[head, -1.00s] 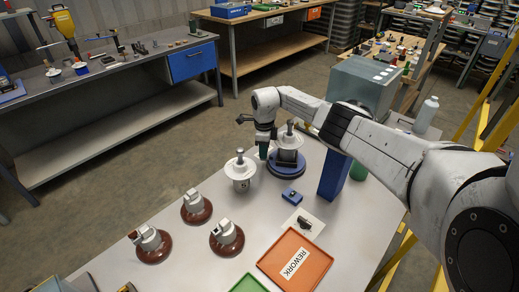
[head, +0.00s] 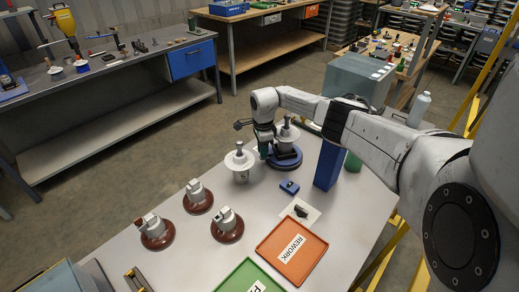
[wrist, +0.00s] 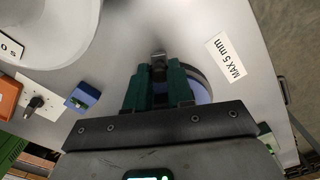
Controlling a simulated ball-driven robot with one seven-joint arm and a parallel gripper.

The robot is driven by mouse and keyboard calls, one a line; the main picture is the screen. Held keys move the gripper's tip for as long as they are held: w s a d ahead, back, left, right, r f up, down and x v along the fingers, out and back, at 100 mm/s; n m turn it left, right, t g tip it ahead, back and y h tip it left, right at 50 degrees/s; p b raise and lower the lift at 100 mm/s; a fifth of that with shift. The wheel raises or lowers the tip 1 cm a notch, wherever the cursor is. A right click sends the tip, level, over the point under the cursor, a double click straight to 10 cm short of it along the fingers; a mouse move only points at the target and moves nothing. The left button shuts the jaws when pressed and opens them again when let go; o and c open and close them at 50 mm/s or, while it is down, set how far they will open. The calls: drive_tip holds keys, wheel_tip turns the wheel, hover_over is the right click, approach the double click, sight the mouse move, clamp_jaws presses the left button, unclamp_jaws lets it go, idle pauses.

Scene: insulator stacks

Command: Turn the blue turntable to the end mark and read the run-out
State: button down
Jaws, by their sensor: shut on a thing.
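The blue turntable (head: 287,163) sits near the far end of the grey table and carries a white insulator stack (head: 287,133) with a grey metal top. My gripper (head: 264,150) is at the turntable's left side. In the wrist view its green fingers (wrist: 158,68) are closed on a small grey knob (wrist: 158,55), which looks like part of the turntable. The turntable's blue edge (wrist: 202,92) shows beside the fingers. The end mark and any run-out reading cannot be made out.
A second white insulator (head: 240,165) stands close left of my gripper. Brown insulators (head: 227,226), a small blue box (head: 289,187), an orange tray (head: 292,250), a green tray (head: 250,277) and a tall blue block (head: 329,165) stand nearer. A "MAX 5 mm" label (wrist: 226,57) lies on the table.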

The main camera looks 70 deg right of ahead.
drive_tip(key=shift+r, duration=0.1)
idle(0.4)
drive_tip(key=c, duration=1)
unclamp_jaws()
drive_tip(key=shift+s+a, duration=0.1)
wheel_tip(320, 180, up, 11)
drive_tip(key=shift+f, duration=0.15)
